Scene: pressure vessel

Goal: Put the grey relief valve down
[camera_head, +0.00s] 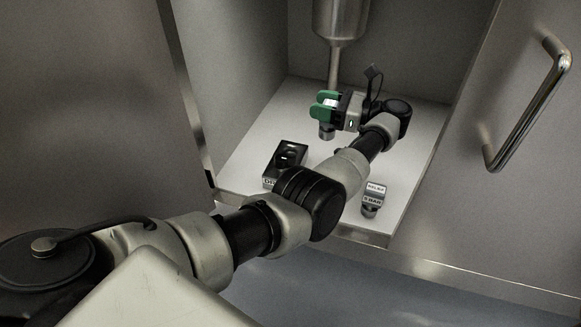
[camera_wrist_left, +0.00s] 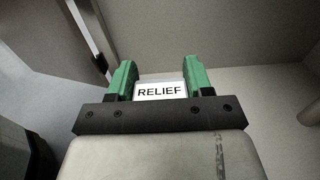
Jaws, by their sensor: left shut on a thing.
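My left gripper (camera_head: 328,104) has green fingers shut on the grey relief valve (camera_head: 326,132). The valve's white top label reads RELIEF in the left wrist view (camera_wrist_left: 160,91), between the two green fingers (camera_wrist_left: 160,80). In the head view its round grey lower end points down over the white cabinet floor (camera_head: 300,112). I cannot tell for sure whether it touches the floor. My right gripper is not in view.
A black holder (camera_head: 287,158) with a partly hidden label stands front left. Another small grey valve-like piece (camera_head: 371,200), its label seeming to read 5 BAR, stands front right. A metal vessel (camera_head: 341,20) hangs above. A cabinet door with a handle (camera_head: 525,110) is at right.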

